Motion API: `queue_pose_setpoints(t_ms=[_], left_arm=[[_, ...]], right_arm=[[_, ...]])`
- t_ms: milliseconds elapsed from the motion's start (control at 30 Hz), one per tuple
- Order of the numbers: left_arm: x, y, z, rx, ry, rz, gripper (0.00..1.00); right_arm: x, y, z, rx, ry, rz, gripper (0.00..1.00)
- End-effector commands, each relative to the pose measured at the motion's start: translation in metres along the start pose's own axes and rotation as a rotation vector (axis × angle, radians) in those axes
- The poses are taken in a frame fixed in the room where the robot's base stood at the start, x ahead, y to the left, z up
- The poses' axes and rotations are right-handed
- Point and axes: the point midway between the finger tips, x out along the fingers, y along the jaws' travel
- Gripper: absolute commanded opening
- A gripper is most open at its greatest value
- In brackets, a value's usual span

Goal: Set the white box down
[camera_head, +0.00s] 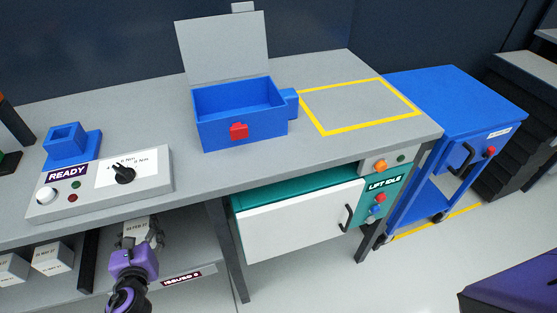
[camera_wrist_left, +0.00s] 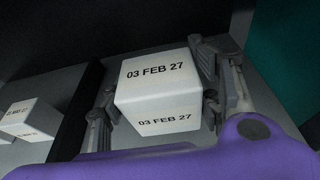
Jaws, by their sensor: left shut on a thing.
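The white box (camera_head: 138,229) is between the fingers of my left gripper (camera_head: 138,243), at the lower shelf (camera_head: 186,256) under the bench. In the left wrist view, the white box (camera_wrist_left: 158,88) carries the print "03 FEB 27" on two faces. The fingers of my left gripper (camera_wrist_left: 160,108) lie on either side of it, shut on it. I cannot tell whether its underside touches the shelf. My right gripper is not in view.
More white boxes (camera_head: 52,258) stand on the shelf to the left, beyond a dark divider (camera_head: 88,262). An "ISSUED" label (camera_head: 181,278) marks the shelf edge. A bench leg (camera_head: 236,262) and a white-fronted teal cabinet (camera_head: 300,222) are to the right. The bench top (camera_head: 330,150) is above.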

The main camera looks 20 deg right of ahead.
Motion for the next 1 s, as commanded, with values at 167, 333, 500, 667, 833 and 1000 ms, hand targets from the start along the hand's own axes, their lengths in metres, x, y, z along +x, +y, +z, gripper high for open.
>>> queue_pose_setpoints(t_ms=[167,333,500,667,833,1000], left_arm=[[0.024,-0.006,-0.017,0.001,-0.001,0.000,0.29],[0.033,-0.008,-0.021,0.000,-0.003,-0.001,0.29],[0.041,-0.009,-0.047,-0.002,0.003,0.001,0.29],[0.044,-0.008,-0.053,0.000,-0.002,0.000,0.29],[0.044,-0.008,-0.051,0.001,-0.003,-0.001,0.29],[0.045,-0.008,-0.055,0.000,-0.002,0.000,0.63]], right_arm=[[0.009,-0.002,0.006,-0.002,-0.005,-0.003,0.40],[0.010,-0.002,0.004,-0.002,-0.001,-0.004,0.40],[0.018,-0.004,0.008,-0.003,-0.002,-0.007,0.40],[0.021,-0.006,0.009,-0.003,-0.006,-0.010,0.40],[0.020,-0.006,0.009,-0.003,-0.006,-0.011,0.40],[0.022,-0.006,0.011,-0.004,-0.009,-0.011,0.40]])
